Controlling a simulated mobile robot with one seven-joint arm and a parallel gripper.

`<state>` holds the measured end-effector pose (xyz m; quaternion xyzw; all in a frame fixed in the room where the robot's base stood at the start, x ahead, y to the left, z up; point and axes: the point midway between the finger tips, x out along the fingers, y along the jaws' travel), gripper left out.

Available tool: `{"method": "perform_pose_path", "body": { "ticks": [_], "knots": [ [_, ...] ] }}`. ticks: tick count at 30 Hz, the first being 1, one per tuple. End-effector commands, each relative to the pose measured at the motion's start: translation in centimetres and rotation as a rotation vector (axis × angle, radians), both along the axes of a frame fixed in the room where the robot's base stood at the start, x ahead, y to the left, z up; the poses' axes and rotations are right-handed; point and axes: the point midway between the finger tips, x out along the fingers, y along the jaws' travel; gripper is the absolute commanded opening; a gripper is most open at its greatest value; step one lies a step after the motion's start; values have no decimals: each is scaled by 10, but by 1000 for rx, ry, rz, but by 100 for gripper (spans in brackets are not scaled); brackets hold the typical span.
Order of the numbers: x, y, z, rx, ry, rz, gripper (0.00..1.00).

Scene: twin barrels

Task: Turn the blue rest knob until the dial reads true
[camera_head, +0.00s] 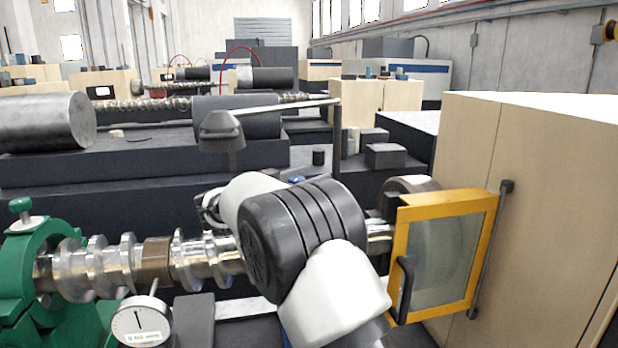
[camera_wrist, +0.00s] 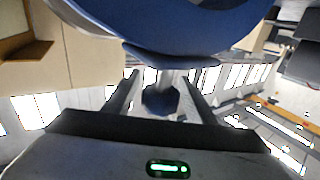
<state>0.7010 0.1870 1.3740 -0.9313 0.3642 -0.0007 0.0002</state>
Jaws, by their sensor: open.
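A dark blue knob (camera_wrist: 160,101) on a short pale stem hangs below a large blue curved body (camera_wrist: 185,30) in the wrist view. My gripper (camera_wrist: 162,98) is open, with one finger on each side of the knob. Gaps show between the fingers and the knob. In the head view my arm hides the gripper and knob; only a small blue bit (camera_head: 296,180) shows above the arm. The round white dial (camera_head: 141,322) stands at the lower left under the shaft (camera_head: 100,268). Its needle points nearly straight up; its small label is too blurred to read.
A green rest (camera_head: 40,270) with a green knob on top holds the shaft's left end. A yellow-framed glass door (camera_head: 445,255) stands right of my arm, before a beige cabinet (camera_head: 535,190). Dark machine beds and a grey cylinder (camera_head: 45,122) lie behind.

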Motion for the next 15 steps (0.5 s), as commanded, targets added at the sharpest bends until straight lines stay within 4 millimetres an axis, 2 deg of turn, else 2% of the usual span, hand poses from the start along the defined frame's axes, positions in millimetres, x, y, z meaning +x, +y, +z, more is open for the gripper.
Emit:
{"method": "perform_pose_path", "body": {
  "ticks": [7,15],
  "knots": [
    [-18,18,-2,1,1,4,51],
    [-65,62,-2,0,0,4,51]
  ]
}}
